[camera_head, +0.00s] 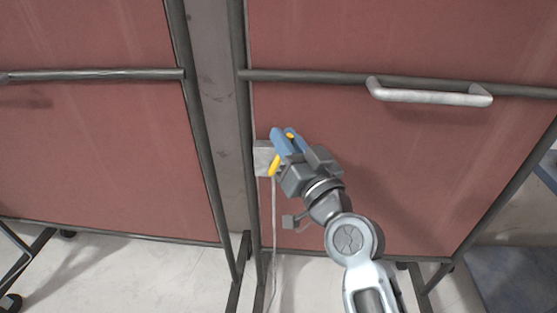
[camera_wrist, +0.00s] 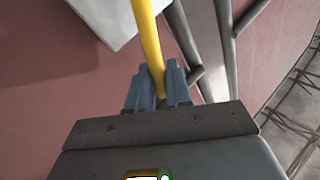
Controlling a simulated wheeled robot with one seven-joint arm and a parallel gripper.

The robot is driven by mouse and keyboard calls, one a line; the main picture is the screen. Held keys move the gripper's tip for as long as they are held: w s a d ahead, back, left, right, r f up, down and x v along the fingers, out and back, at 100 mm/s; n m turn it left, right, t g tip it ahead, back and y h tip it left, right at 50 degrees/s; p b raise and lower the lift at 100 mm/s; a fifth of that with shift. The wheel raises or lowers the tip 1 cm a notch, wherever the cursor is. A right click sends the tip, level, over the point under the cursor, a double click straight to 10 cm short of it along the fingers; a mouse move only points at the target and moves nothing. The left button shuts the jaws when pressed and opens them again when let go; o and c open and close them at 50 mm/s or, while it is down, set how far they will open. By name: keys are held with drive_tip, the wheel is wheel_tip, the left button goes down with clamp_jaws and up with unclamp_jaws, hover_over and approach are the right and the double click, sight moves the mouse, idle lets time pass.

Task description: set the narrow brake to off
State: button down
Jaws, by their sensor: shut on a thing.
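A yellow lever (camera_head: 274,166), which I take to be the narrow brake, sits at a pale grey box (camera_head: 262,157) on the left edge of the right red panel. In the wrist view the lever (camera_wrist: 149,35) is a long yellow bar running down from the top edge between my blue fingers, beside the pale box (camera_wrist: 107,15). My gripper (camera_head: 283,146) is shut on the lever; it also shows in the wrist view (camera_wrist: 157,82). In the head view the fingers hide the lever's middle. No marking for on or off is visible.
Two red panels (camera_head: 110,150) in dark metal frames stand side by side, with a grey post (camera_head: 216,110) between. A metal handle (camera_head: 430,95) juts from the right panel, above and right of my gripper. A thin cable (camera_head: 274,235) hangs below the box. Pale floor lies below.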

drive_tip(key=d+f+m+t+h+b, duration=0.2)
drive_tip(key=f+m+t+h+b, duration=0.1)
drive_tip(key=m+b, duration=0.4)
drive_tip(key=d+f+m+t+h+b, duration=0.3)
drive_tip(key=m+h+b, duration=0.4)
drive_tip(key=m, duration=0.7)
drive_tip(key=shift+d+f+t+h, duration=0.35)
drive_tip(key=shift+f+t, duration=0.35)
drive_tip(key=shift+f, duration=0.35)
drive_tip(key=shift+s+h, duration=0.1)
drive_tip(key=shift+h, duration=0.15)
drive_tip(key=c, duration=1.2)
unclamp_jaws()
drive_tip(key=shift+a, duration=0.1)
drive_tip(key=shift+v, duration=3.95)
